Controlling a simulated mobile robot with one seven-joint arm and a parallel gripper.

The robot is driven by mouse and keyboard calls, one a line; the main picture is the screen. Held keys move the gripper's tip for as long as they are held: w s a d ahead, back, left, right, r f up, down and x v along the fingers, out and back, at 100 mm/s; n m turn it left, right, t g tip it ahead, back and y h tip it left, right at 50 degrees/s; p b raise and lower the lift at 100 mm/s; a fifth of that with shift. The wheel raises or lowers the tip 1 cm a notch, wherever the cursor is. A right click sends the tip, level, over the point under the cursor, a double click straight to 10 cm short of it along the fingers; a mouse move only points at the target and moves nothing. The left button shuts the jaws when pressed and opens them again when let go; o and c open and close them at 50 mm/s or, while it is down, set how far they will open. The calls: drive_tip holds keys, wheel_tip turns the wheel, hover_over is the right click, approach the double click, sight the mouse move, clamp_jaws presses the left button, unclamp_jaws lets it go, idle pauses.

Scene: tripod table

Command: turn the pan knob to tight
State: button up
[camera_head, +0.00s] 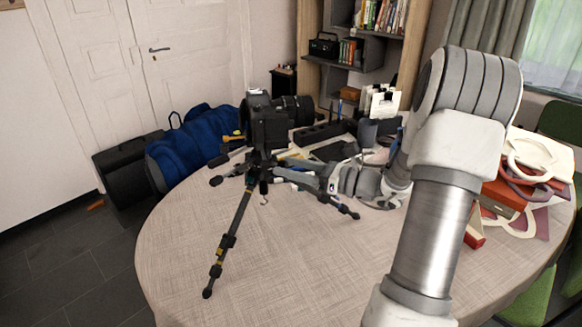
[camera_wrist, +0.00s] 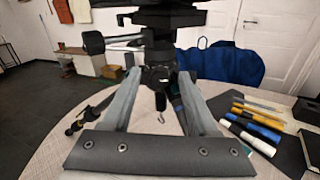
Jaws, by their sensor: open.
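A black tripod (camera_head: 228,240) stands on the round table with a camera (camera_head: 270,122) mounted on top. In the wrist view the dark tripod head (camera_wrist: 160,57) is in the upper middle, with a black knob or handle end (camera_wrist: 93,42) sticking out to the left. I cannot tell for sure which part is the pan knob. My gripper (camera_head: 272,173) reaches in from the right, low on the tripod head. In the wrist view my gripper (camera_wrist: 159,76) has its two grey fingers apart, one on each side of the tripod's centre. Contact cannot be told.
The cloth-covered table (camera_head: 180,250) is clear at the front left. Several pens or markers (camera_wrist: 255,125) lie right of my gripper in the wrist view. A blue bag (camera_head: 190,140) is behind the table. Red books and pale rings (camera_head: 525,175) lie at the right.

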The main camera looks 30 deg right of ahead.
drive_tip(key=p+v, duration=0.2)
drive_tip(key=v, duration=1.5)
drive_tip(key=shift+s, duration=0.2)
drive_tip(key=shift+d, duration=0.15)
